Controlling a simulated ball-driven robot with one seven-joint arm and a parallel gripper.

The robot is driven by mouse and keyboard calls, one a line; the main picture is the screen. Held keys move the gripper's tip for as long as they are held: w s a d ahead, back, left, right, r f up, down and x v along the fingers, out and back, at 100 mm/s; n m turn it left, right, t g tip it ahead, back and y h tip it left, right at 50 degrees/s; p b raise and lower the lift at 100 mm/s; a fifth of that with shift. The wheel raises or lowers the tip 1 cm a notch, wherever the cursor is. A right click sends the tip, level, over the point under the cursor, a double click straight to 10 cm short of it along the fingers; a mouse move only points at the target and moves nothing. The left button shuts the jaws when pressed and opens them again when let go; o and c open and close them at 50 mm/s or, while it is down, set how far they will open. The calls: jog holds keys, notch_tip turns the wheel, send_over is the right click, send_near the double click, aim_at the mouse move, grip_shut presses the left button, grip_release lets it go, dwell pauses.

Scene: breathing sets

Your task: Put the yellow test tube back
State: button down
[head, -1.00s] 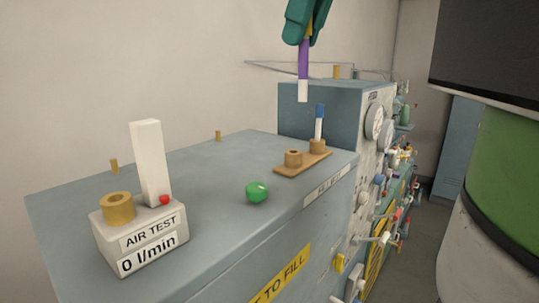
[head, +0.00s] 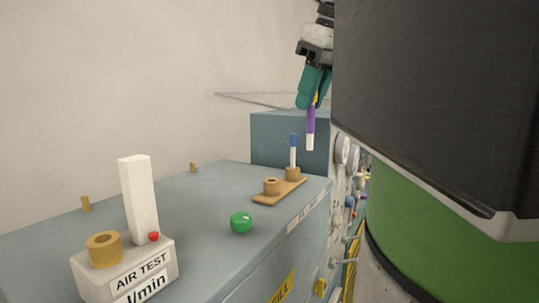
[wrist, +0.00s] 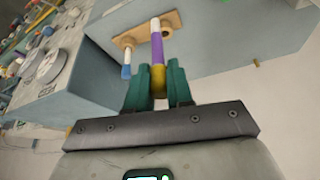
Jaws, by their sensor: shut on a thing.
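My gripper (head: 314,88) is shut on the yellow test tube (head: 310,130), which has a yellow upper part, a purple band and a white lower end. The tube hangs in the air, nearly upright, up and to the right of the wooden rack (head: 263,198) in the head view. The rack has two round holders: the left one (head: 271,187) is empty, and a blue-topped white tube (head: 293,150) stands in the other. In the wrist view, the gripper (wrist: 159,75) holds the tube (wrist: 157,45) by its yellow part, beside the rack (wrist: 172,18).
A green ball (head: 241,223) sits on the grey-blue cabinet top in front of the rack. An air test device (head: 137,205) stands front left. Gauges and valves (wrist: 45,70) line the cabinet face. My dark and green body covers the head view's right side.

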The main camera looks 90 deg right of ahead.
jog(key=shift+w+d+f+p, duration=0.15)
jog(key=shift+w+d+f, duration=0.9)
jog(key=shift+f, duration=0.7)
jog(key=shift+w+d+f+p, duration=0.1)
jog(key=shift+w+d+f, duration=0.6)
jog(key=shift+w+f, duration=0.85)
jog(key=shift+w+d+f+p, duration=0.15)
jog(key=shift+w+d+f, duration=0.75)
jog(key=shift+f, duration=1.1)
jog(key=shift+f, duration=0.1)
jog(key=shift+f, duration=0.15)
jog(key=c, duration=1)
grip_release()
